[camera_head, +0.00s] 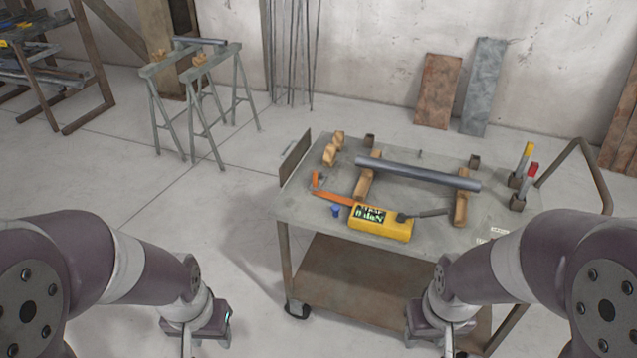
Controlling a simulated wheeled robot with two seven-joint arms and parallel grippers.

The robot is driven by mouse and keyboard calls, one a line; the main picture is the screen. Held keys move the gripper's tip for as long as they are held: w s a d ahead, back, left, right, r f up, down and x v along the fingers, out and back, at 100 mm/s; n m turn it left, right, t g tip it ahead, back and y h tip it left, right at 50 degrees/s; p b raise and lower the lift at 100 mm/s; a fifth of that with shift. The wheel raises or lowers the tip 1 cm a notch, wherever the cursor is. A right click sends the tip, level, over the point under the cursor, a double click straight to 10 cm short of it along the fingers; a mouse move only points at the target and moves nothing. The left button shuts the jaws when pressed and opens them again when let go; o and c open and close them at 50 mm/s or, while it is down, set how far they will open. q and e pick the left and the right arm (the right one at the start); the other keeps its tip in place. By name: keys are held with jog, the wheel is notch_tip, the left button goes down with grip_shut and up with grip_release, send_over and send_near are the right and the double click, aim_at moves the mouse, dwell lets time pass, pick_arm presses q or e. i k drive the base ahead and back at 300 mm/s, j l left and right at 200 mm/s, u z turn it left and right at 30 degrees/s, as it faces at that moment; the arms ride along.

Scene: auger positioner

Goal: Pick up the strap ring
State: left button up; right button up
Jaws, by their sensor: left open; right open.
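On the cart top lies a yellow device (381,223) with a dark label. An orange strap-like strip (333,198) runs from its left end to a small upright orange piece (315,180). A small blue piece (336,210) is beside the strip. I cannot tell for sure which of these is the strap ring. My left gripper (205,345) is open, low at the bottom edge, left of the cart. My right gripper (452,347) is open, in front of the cart's near edge. Both are apart from everything on the cart, and their fingertips are partly cut off.
A grey metal tube (418,174) rests across two wooden blocks on the cart (290,205). Yellow and red-tipped tools (526,165) stand in holders at right, near the cart's handle (595,170). Sawhorses (200,95) stand behind left. The floor left of the cart is clear.

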aim_at(317, 184)
jog(key=i+j+z, duration=0.15)
jog(key=z, duration=1.15)
jog(key=i+j+z, duration=0.15)
jog(key=j+z, duration=0.2)
jog(key=j, duration=0.45)
jog(key=j+z, duration=0.35)
jog(key=j, duration=0.45)
jog(key=j+z, duration=0.4)
jog(key=j, duration=1.2)
jog(key=k+j, duration=0.15)
jog(key=j, duration=0.6)
